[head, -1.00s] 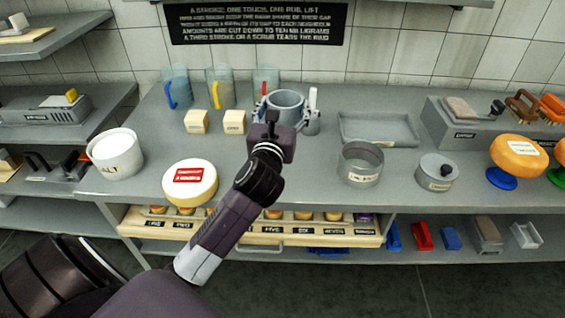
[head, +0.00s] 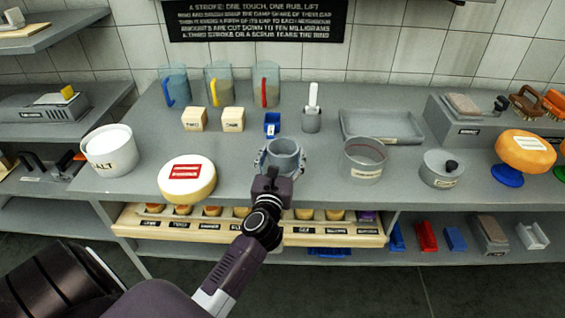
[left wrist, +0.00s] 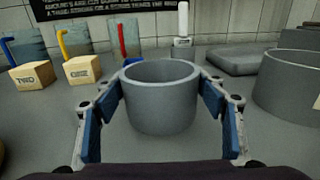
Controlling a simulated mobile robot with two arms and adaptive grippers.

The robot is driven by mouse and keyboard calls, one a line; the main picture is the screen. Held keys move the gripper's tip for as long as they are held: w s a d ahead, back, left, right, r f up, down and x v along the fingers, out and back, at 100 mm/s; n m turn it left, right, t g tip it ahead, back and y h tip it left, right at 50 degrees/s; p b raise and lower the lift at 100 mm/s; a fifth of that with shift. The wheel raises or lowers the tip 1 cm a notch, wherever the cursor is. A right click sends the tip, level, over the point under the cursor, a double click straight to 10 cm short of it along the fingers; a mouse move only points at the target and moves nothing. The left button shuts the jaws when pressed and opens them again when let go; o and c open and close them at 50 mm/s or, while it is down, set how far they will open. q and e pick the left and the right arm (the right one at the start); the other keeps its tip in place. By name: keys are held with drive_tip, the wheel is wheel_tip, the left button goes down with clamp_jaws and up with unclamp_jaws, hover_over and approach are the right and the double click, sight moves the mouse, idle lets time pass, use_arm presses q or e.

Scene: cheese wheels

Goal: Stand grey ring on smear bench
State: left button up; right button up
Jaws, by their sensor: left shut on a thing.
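The grey ring (head: 284,160), an open-topped grey cylinder, is between the fingers of my left gripper (head: 280,156), near the front middle of the bench. In the left wrist view the ring (left wrist: 160,108) is upright, with the blue finger pads of my left gripper (left wrist: 162,92) shut on its two sides. The grey bench (head: 325,182) that I take for the smear bench lies under it. I cannot tell whether the ring's bottom touches the bench top. My right gripper is not in view.
A cheese wheel (head: 187,180) and a salt tub (head: 110,150) stand left. Behind are wooden blocks (head: 233,119), a small blue piece (head: 272,124), jugs and a grey tray (head: 381,126).

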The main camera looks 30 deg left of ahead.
use_arm(q)
wheel_tip(320, 180, down, 2)
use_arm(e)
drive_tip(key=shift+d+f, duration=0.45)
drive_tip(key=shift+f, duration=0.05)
use_arm(q)
drive_tip(key=shift+f+b, duration=0.1)
drive_tip(key=shift+b, duration=0.2)
drive_tip(key=o, duration=1.2)
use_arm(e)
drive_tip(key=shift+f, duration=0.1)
